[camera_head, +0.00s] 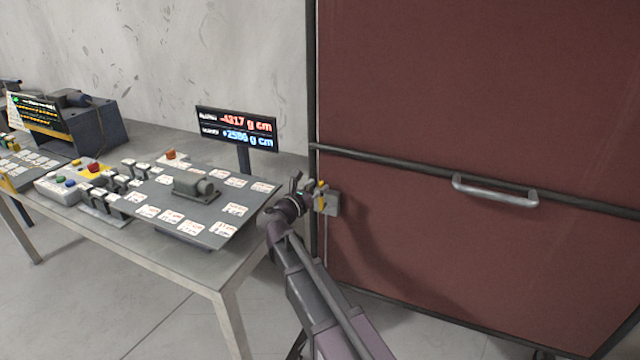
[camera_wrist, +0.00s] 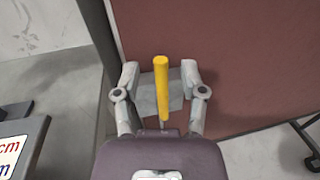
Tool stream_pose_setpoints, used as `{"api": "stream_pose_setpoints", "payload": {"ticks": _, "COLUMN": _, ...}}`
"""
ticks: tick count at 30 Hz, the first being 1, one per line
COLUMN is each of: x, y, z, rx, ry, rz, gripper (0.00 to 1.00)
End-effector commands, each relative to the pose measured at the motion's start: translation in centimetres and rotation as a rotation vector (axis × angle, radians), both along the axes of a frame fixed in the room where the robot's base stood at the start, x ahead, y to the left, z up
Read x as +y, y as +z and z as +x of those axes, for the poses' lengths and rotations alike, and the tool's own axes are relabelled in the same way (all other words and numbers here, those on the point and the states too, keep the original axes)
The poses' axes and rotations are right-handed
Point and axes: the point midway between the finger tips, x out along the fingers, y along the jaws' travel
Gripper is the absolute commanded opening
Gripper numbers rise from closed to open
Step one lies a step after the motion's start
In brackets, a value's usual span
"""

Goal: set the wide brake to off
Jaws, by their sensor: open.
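A yellow lever (camera_head: 322,196) stands on a grey box (camera_head: 334,204) at the left edge of the large dark red panel. No label shows whether it is the wide brake, and I cannot read its setting. In the wrist view the yellow lever (camera_wrist: 161,90) points up the picture, and part of the grey box (camera_wrist: 146,102) shows behind it. My gripper (camera_wrist: 160,72) is open, with one finger on each side of the lever and visible gaps between. In the head view my gripper (camera_head: 308,190) is at the box and partly hides it.
The red panel (camera_head: 450,90) has a grey handle (camera_head: 495,191) and a dark crossbar. Left of my arm stands a grey table (camera_head: 225,280) with a display (camera_head: 236,128), switches (camera_head: 105,190), label cards and a small motor-like unit (camera_head: 194,186). Floor is clear in front of the panel.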

Motion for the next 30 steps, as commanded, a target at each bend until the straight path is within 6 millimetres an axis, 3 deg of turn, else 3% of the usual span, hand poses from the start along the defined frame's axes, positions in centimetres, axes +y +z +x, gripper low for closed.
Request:
{"api": "stream_pose_setpoints", "payload": {"ticks": 6, "x": -1.0, "y": 0.0, "z": 1.8, "rx": 0.000, "ry": 0.000, "rz": 0.000, "gripper": 0.54}}
{"api": "stream_pose_setpoints", "payload": {"ticks": 19, "x": -1.3, "y": 0.0, "z": 2.1, "rx": 0.000, "ry": 0.000, "rz": 0.000, "gripper": 0.54}}
{"api": "stream_pose_setpoints", "payload": {"ticks": 24, "x": -1.3, "y": 0.0, "z": 2.1, "rx": 0.000, "ry": 0.000, "rz": 0.000, "gripper": 0.03}}
{"api": "stream_pose_setpoints", "payload": {"ticks": 30, "x": -0.6, "y": 0.0, "z": 2.2, "rx": 0.000, "ry": 0.002, "rz": 0.000, "gripper": 0.00}}
